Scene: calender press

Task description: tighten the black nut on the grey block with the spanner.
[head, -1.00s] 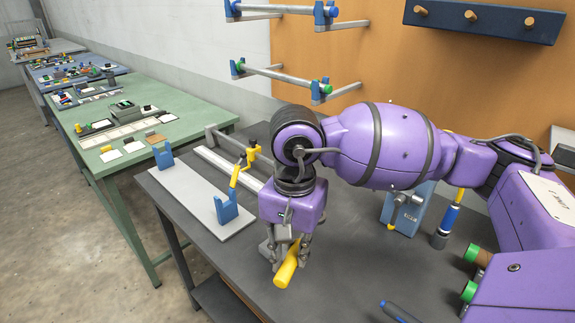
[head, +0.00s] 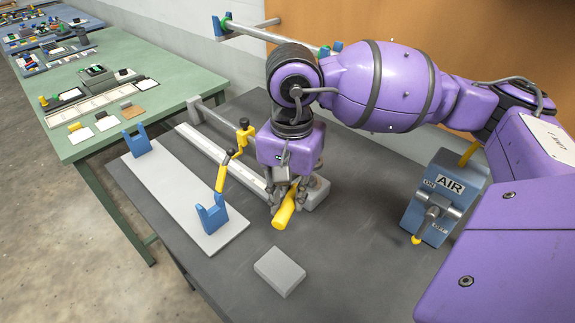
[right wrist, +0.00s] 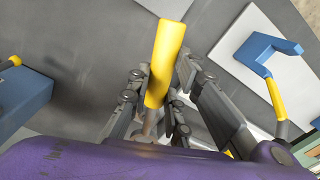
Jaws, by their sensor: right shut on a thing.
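My right gripper (head: 287,203) is shut on the spanner, whose thick yellow handle (head: 284,217) sticks out below the fingers toward the front. The right wrist view shows the yellow handle (right wrist: 166,62) and a grey metal shank (right wrist: 152,122) between the fingers. The spanner's head is hidden. A grey block (head: 317,193) stands on the table just behind and right of the fingers. A brownish round part (head: 319,182) shows on it, but I cannot make out the black nut. My left gripper is not in view.
A loose pale grey block (head: 281,271) lies in front of the handle. Left are a pale plate (head: 180,198) with blue cradles, a yellow crank (head: 233,157) and a long rail (head: 215,153). An AIR valve box (head: 440,195) stands right.

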